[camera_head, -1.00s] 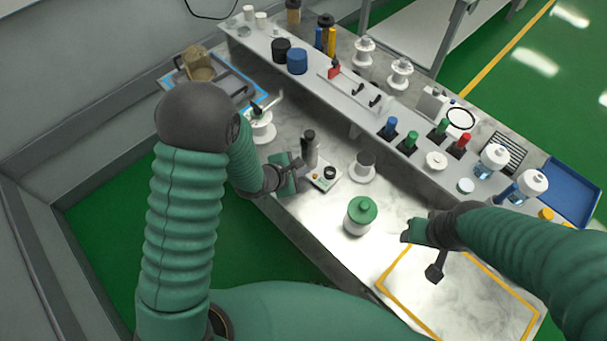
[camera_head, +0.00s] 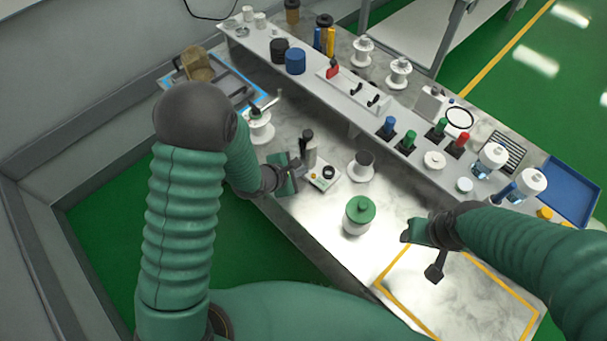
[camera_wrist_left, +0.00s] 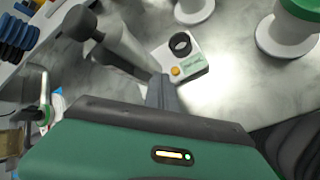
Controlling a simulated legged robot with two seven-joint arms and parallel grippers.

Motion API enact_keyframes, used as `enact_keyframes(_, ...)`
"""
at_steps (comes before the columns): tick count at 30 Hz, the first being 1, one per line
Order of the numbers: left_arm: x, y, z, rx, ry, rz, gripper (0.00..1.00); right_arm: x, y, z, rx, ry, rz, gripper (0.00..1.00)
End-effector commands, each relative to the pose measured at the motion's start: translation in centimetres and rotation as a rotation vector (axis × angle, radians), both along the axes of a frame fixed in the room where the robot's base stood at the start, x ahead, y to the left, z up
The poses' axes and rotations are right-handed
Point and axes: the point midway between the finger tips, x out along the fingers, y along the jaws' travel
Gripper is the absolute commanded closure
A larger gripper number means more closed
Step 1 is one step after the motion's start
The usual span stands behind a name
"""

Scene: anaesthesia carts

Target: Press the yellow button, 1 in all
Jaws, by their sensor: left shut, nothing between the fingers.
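A small white device (camera_head: 324,177) with a black ring and a yellow button stands on the lower worktop. In the left wrist view, the yellow button (camera_wrist_left: 175,71) shows at the near left corner of the device (camera_wrist_left: 187,57). My left gripper (camera_head: 299,166) is just left of the device. In the left wrist view, its shut, empty fingers (camera_wrist_left: 161,90) point toward the device, just short of the button in the picture. Contact cannot be told. My right gripper (camera_head: 408,236) hangs over the right part of the worktop; its fingers are not clear.
A grey-and-black upright bottle (camera_head: 309,150) stands right behind my left gripper. A white spool (camera_head: 361,168) and a green-lidded jar (camera_head: 358,217) stand right of the device. A yellow-edged mat (camera_head: 460,300) lies at the front right. A raised shelf with several items runs behind.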

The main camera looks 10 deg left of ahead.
Motion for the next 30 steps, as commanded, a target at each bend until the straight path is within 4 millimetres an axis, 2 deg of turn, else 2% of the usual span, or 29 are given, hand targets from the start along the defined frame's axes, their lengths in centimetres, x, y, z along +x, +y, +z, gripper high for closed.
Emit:
enact_keyframes(5, -0.1, 0.6, -0.6, -0.002, 0.002, 0.003, 1.00, 0.0, 0.0, 0.1, 0.000, 0.000, 0.001, 0.50)
enact_keyframes(30, -0.1, 0.5, -1.2, 0.000, 0.000, 0.002, 1.00, 0.0, 0.0, -0.2, 0.000, 0.000, 0.001, 0.50)
